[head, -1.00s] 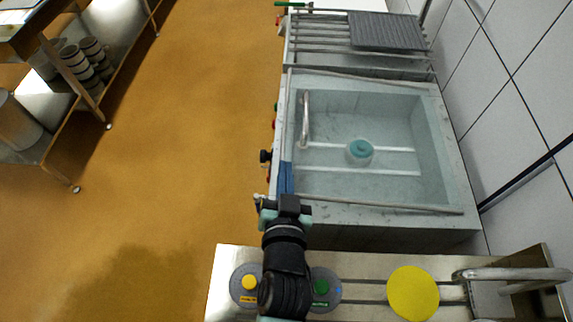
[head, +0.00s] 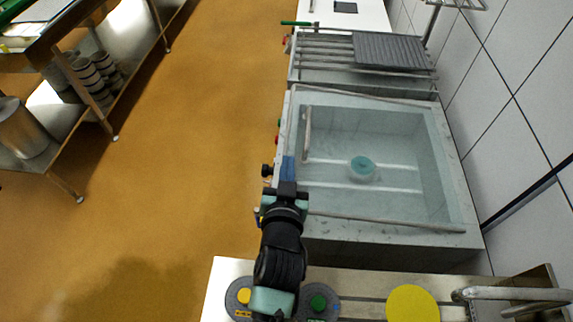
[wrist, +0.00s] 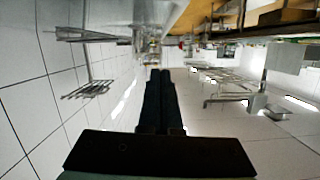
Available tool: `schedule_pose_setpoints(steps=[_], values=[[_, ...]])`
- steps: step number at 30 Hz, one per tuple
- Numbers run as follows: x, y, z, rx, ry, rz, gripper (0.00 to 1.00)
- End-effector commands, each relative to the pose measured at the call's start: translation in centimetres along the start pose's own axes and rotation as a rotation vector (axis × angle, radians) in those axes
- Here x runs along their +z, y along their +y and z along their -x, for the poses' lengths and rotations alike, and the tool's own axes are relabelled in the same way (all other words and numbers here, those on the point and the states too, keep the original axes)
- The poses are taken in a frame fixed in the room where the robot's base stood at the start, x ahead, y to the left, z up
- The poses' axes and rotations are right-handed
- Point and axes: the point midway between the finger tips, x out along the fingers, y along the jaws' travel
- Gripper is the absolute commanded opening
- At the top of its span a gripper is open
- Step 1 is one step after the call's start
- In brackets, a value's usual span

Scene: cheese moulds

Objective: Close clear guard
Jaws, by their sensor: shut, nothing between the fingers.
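A clear, bluish guard appears to lie over the pale rectangular basin (head: 455,190), with a metal bar handle (head: 307,132) along its left side. I cannot tell from these views how far the guard is open. A teal round part (head: 362,167) shows in the basin. My gripper (head: 288,188) is at the basin's left edge near its front corner, beside a blue strip (head: 288,167), below the handle in the picture. Its dark fingers are together and empty in the wrist view (wrist: 160,75). Whether it touches the basin edge is unclear.
A steel counter in front carries a yellow button (head: 243,296), a green button (head: 318,302) and a yellow disc (head: 412,303). A grey ribbed plate (head: 388,54) lies on bars behind the basin. A tiled wall (head: 530,110) bounds the right; open floor (head: 200,150) lies left.

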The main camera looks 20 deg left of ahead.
Motion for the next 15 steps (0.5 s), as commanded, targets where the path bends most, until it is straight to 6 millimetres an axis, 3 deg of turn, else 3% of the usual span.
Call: schedule_pose_setpoints(steps=[5, 9, 15], values=[[-0.2, 0.1, -2.6, 0.0, 0.0, 0.003, 0.0], [2.3, 0.1, -3.0, 0.002, -0.003, -0.001, 0.0], [3.7, 0.0, -3.4, 0.001, -0.001, -0.001, 0.0]])
